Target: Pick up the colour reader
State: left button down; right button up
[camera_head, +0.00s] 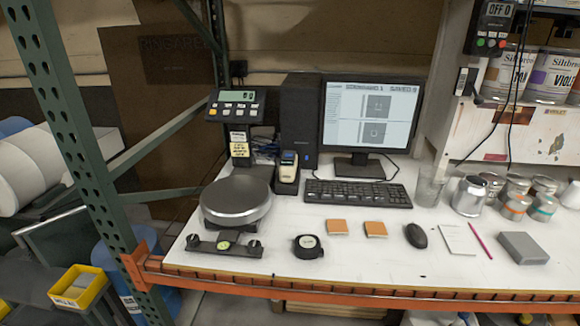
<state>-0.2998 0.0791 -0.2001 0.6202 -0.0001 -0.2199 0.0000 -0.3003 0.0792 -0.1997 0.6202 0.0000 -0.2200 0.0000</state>
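Neither of my grippers is in view.
A monitor (370,115) stands behind the keyboard. A black round device (308,246), two orange-brown squares (337,227), a mouse (416,236) and a grey block (522,247) lie in front. Cans and a glass (430,187) crowd the right. A green post (72,120) rises at left.

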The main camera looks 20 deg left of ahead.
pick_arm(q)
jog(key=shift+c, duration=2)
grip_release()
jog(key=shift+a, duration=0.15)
